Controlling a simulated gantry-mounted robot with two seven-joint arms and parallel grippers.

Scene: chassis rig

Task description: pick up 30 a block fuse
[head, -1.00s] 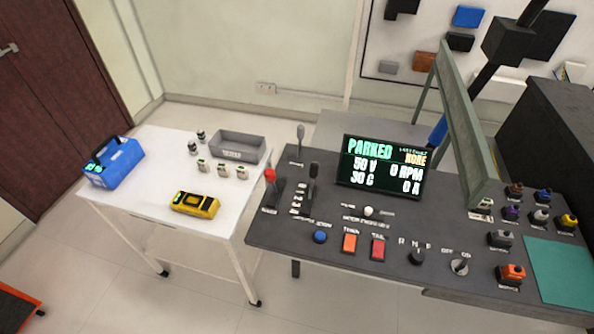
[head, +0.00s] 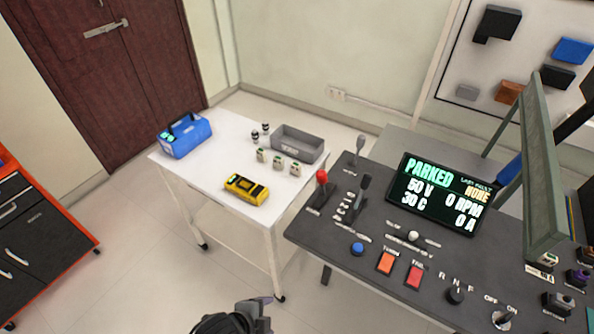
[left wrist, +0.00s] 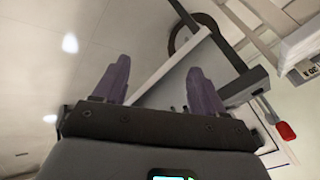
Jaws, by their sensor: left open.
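Three small pale block fuses with green markings stand in a row on the white table: a left one (head: 262,156), a middle one (head: 278,163) and a right one (head: 295,169). Their ratings are too small to read, so I cannot tell which is 30 A. My left gripper (head: 262,303) is low at the bottom of the head view, in front of the table and well apart from the fuses. In the left wrist view its two purple fingers (left wrist: 160,85) are spread with nothing between them. My right gripper is not in view.
The white table (head: 219,143) also holds a grey bin (head: 298,143), a yellow meter (head: 246,190), a blue case (head: 184,136) and two dark cylinders. The dark console (head: 335,236) with a red-knobbed lever (head: 321,176) stands right of it.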

